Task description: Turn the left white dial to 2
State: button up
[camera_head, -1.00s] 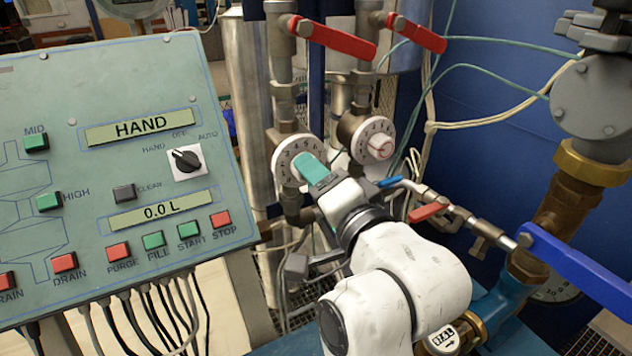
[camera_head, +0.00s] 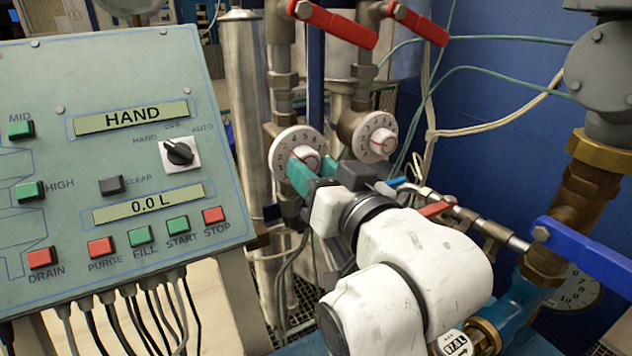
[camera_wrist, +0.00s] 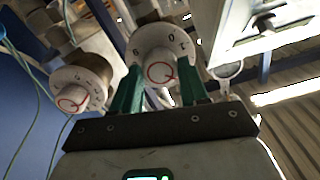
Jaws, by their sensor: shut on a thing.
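The left white dial (camera_head: 283,148) is a round white plate on a pipe valve, with numbers round its rim and a raised knob (camera_head: 306,158) with a red mark. In the wrist view, the same dial (camera_wrist: 160,36) is in the middle. My gripper (camera_head: 309,170) has its teal fingers on either side of this knob, shut on it. The wrist view shows the fingers (camera_wrist: 161,80) flanking the knob. The number at its mark is too small to read surely. The right white dial (camera_head: 377,132) is beside it, untouched.
A green control panel (camera_head: 80,90) with buttons and a HAND display stands at the left. Red lever handles (camera_head: 338,27) are above the dials. A blue lever (camera_head: 590,255), pipes and thin hoses are at the right, close to my arm.

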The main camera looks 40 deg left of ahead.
jog(key=n+b, duration=0.1)
jog(key=n, duration=0.1)
jog(key=n+b, duration=0.2)
jog(key=n, duration=0.1)
jog(key=shift+f+n, duration=0.25)
jog(key=shift+n, duration=0.05)
dwell(0.5)
jog(key=o, duration=1.1)
jog(key=shift+r, duration=0.2)
jog(key=shift+c, duration=0.2)
jog(key=b+v, duration=0.2)
jog(key=v, duration=0.9)
jog(key=shift+w+f, duration=0.1)
